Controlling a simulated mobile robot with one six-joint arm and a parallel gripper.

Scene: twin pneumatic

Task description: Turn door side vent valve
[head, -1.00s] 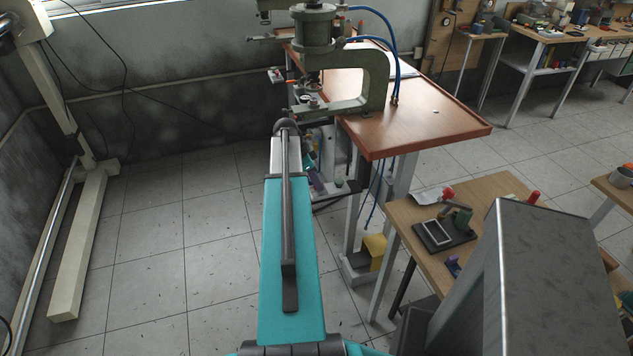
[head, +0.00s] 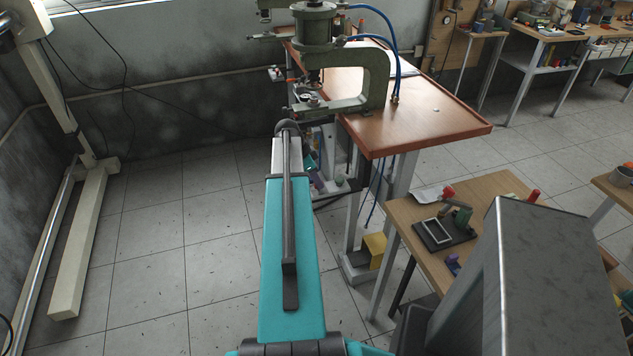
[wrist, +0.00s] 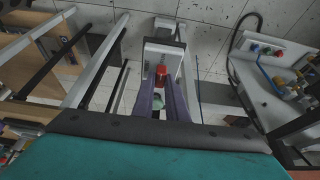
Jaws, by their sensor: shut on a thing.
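In the wrist view my gripper (wrist: 162,86) shows as two purple fingers reaching up from behind the dark wrist edge. Their tips close around a small red knob (wrist: 161,71), which looks like the vent valve. The knob sits in front of a pale, boxy fitting (wrist: 164,50). A pale green rounded piece (wrist: 158,100) shows between the fingers, nearer the wrist; I cannot tell what it belongs to. In the head view my arm hides the fingertips and the valve.
A green-grey press (head: 376,80) stands on a brown table (head: 450,117) with blue hoses. A panel with coloured buttons (wrist: 262,47) is at right in the wrist view. A small wooden table (head: 405,213) stands near right.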

